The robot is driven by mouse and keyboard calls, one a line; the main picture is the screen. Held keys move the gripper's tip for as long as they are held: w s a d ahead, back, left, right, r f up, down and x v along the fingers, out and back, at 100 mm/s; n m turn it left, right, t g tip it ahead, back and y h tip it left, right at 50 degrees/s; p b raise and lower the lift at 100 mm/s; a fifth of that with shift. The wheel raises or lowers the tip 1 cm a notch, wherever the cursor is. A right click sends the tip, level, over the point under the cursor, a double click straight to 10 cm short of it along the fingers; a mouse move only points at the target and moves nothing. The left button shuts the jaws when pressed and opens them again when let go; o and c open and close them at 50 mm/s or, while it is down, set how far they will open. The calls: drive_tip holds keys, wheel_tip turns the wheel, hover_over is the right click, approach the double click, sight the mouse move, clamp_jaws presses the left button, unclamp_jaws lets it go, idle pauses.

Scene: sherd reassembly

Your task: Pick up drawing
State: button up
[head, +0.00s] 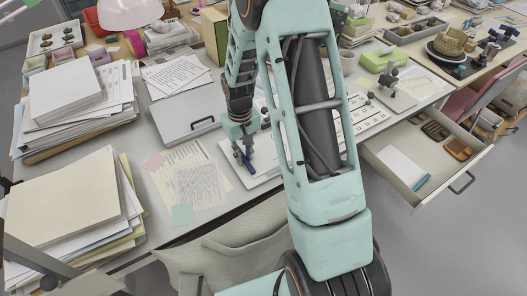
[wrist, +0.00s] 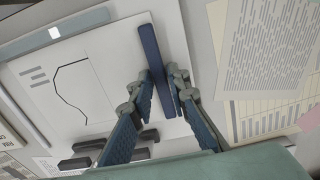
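A white sheet with a black outline drawing (wrist: 84,78) lies flat on the desk in the wrist view. It also shows as a pale board or sheet (head: 263,178) under my gripper in the head view, partly hidden by my arm. My gripper (wrist: 160,78) is over the sheet's right part. Its fingertips stand close on both sides of a long dark blue bar (wrist: 153,48) and appear shut on it. The bar also shows at the fingertips in the head view (head: 245,162). Whether the bar touches the sheet is unclear.
Several short dark bars (wrist: 75,163) lie near the sheet's lower edge. Printed papers (wrist: 270,55) lie to its right. In the head view, paper stacks (head: 70,195) fill the left, and an open drawer (head: 405,170) juts out at right. A chair (head: 210,250) stands in front.

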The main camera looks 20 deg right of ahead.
drive_tip(key=shift+f, duration=0.1)
clamp_jaws()
